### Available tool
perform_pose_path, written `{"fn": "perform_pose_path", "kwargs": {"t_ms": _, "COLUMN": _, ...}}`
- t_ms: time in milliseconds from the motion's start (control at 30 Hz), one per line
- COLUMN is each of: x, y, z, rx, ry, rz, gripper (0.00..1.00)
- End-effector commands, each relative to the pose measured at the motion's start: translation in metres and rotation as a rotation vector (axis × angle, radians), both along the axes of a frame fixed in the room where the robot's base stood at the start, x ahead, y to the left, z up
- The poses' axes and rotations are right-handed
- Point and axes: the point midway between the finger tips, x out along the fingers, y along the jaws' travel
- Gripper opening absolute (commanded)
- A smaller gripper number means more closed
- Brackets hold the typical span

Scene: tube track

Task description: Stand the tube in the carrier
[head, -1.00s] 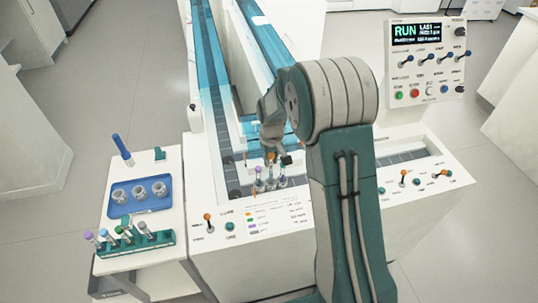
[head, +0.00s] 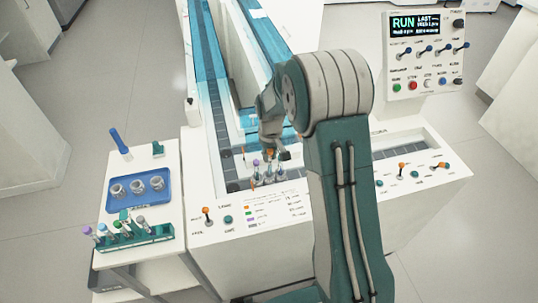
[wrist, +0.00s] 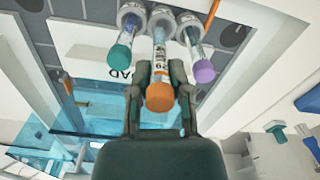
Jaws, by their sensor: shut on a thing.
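My gripper (wrist: 160,100) points down at the track, its fingers shut around an orange-capped tube (wrist: 160,92) with a printed label. The lower end of this tube meets the middle round grey carrier (wrist: 162,14); how deep it sits cannot be told. A teal-capped tube (wrist: 123,48) stands in the carrier on its left and a purple-capped tube (wrist: 198,58) in the carrier on its right. In the head view my gripper (head: 272,152) is over the near end of the track, and the tubes (head: 267,174) are partly hidden below it.
A side table at left holds a teal rack (head: 140,242) of several capped tubes and a blue tray (head: 138,188) with round carriers. A control panel (head: 428,50) reading RUN stands at right. Small levers line the white front deck (head: 285,215).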

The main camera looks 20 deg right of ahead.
Motion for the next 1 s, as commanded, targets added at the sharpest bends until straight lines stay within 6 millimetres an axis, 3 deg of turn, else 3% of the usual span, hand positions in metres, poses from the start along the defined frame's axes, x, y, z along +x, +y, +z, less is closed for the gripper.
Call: {"fn": "perform_pose_path", "kwargs": {"t_ms": 1000, "x": -0.0001, "y": 0.0017, "z": -0.0063, "rx": 0.0, "ry": 0.0, "rz": 0.0, "gripper": 0.0}}
